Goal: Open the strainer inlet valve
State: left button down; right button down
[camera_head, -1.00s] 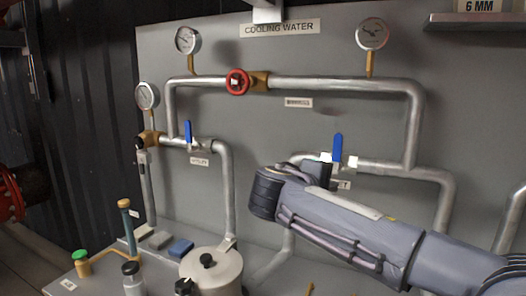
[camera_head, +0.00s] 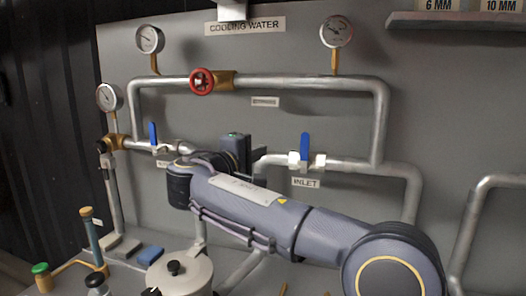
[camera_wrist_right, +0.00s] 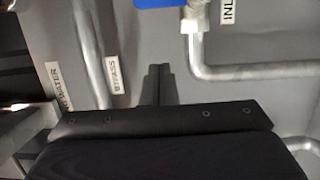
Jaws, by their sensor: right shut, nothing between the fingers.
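The inlet valve has a blue lever (camera_head: 305,147) standing upright, across its horizontal pipe, above the INLET label (camera_head: 306,182). In the right wrist view part of the blue lever (camera_wrist_right: 165,3) shows at the top edge, beside the cut-off label (camera_wrist_right: 228,12). My right gripper (camera_head: 257,153) is left of this lever and apart from it, partly hidden behind my wrist. In the right wrist view its fingers (camera_wrist_right: 157,72) are together with nothing between them. My left gripper is in neither view.
A second blue lever (camera_head: 153,134) stands upright on the left pipe, close to my right forearm. A red handwheel (camera_head: 202,81) and several gauges are above. A strainer pot (camera_head: 180,272) and small bottles stand below. A shelf (camera_head: 455,22) juts out at upper right.

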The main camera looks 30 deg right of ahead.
aim_at(304, 153)
jog(key=d+p, duration=0.1)
jog(key=d, duration=0.8)
jog(key=shift+d, duration=0.2)
